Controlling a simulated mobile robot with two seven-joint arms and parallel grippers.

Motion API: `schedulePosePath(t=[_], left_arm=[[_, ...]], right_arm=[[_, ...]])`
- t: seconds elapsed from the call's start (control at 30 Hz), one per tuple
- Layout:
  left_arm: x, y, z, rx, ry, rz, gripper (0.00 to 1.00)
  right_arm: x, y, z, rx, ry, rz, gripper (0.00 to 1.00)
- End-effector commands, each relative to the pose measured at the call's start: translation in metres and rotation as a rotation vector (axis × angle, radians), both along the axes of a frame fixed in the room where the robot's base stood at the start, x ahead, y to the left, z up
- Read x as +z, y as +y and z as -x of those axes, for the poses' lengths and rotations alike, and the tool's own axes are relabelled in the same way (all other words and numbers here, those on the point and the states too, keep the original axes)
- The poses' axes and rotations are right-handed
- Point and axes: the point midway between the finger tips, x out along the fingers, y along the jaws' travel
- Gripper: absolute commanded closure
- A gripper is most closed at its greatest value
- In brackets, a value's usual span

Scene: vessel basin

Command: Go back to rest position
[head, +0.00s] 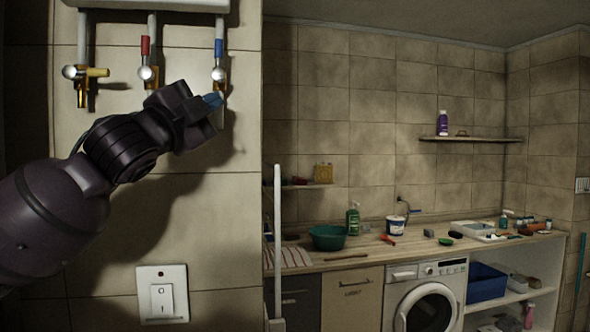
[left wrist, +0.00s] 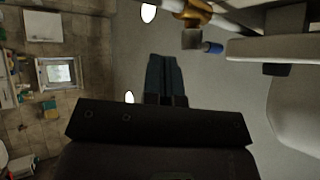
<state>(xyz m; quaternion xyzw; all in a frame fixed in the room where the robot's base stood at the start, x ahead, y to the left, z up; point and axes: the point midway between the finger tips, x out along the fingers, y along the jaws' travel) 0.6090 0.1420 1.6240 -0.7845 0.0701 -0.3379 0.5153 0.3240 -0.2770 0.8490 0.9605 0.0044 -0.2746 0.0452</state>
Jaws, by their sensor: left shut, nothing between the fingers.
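My left gripper (head: 214,101) is in front of the tiled wall, just below the blue-handled valve (head: 219,48). Its fingers look shut and empty; whether the tips touch the pipe fitting cannot be told. In the left wrist view the shut fingers (left wrist: 165,72) point at a plain grey surface, with a brass valve (left wrist: 197,14) and a blue handle end (left wrist: 212,47) beyond them to the upper right. A red-handled valve (head: 145,46) and a yellow-handled valve (head: 97,72) sit to the left. My right gripper is in neither view.
A white boiler-like unit (head: 150,4) hangs above the valves. A white wall switch (head: 162,294) is below my arm. To the right, a counter (head: 340,258) holds a green basin (head: 327,238) and several bottles, above a washing machine (head: 427,305).

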Motion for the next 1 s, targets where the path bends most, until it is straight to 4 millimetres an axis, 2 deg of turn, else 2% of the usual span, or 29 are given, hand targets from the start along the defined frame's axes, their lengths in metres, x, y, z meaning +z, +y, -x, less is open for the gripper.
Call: schedulePosePath(t=[0.03, 0.2, 0.5, 0.77, 1.0], left_arm=[[-0.027, 0.001, -0.01, -0.025, 0.044, 0.039, 1.0], [-0.103, 0.007, -0.03, -0.091, 0.161, 0.163, 1.0], [-0.243, 0.027, -0.042, -0.132, 0.361, 0.374, 1.0], [-0.367, 0.052, -0.027, -0.091, 0.522, 0.535, 1.0], [-0.48, 0.077, 0.009, 0.005, 0.668, 0.655, 1.0]], right_arm=[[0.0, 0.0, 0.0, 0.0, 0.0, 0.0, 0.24], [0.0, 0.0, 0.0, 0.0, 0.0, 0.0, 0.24], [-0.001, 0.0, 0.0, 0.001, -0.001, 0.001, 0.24], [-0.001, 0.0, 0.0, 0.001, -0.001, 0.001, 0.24], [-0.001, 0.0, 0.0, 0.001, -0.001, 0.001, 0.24]])
